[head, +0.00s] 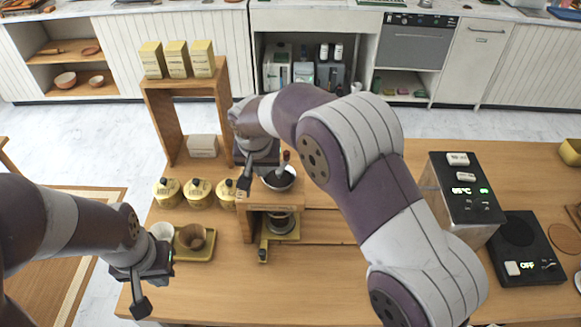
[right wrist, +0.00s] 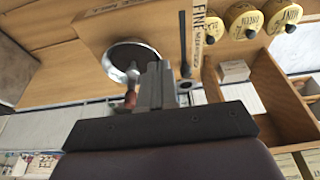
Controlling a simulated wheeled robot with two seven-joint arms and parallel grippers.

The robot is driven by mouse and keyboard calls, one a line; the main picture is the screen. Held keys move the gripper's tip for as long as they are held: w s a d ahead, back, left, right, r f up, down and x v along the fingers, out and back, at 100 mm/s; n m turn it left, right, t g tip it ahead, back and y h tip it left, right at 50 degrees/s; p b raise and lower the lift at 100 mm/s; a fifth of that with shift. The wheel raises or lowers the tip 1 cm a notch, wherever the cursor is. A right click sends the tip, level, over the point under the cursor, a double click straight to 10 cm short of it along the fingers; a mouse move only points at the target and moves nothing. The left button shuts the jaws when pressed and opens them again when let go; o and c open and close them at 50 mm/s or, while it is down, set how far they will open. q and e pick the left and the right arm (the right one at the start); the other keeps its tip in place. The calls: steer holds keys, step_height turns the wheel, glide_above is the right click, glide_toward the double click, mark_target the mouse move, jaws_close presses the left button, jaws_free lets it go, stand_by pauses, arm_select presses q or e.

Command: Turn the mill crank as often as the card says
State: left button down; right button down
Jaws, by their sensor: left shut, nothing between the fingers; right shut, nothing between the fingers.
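The mill (head: 298,196) is a wooden box with a round metal hopper bowl (right wrist: 120,55) in its top. The crank has a dark reddish knob (right wrist: 130,98), which also shows over the bowl in the head view (head: 285,157). My right gripper (right wrist: 158,75) is shut and empty, over the mill beside the knob. I cannot tell whether it touches the knob. My left gripper (head: 142,300) is shut and empty at the table's front left. A small white block (head: 203,146) stands in the wooden shelf; no turn count is readable on any card.
Yellow lidded tins (head: 199,193) stand left of the mill. A yellow tray (head: 207,253) with cups lies near my left gripper. The wooden shelf (head: 159,125) carries yellow packets. My right arm covers the middle.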

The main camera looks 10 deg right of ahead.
steer(key=shift+w+r, duration=0.1)
steer(key=shift+w, duration=0.25)
steer(key=shift+w+p, duration=0.3)
steer(key=shift+p, duration=0.1)
steer(key=shift+w, duration=0.25)
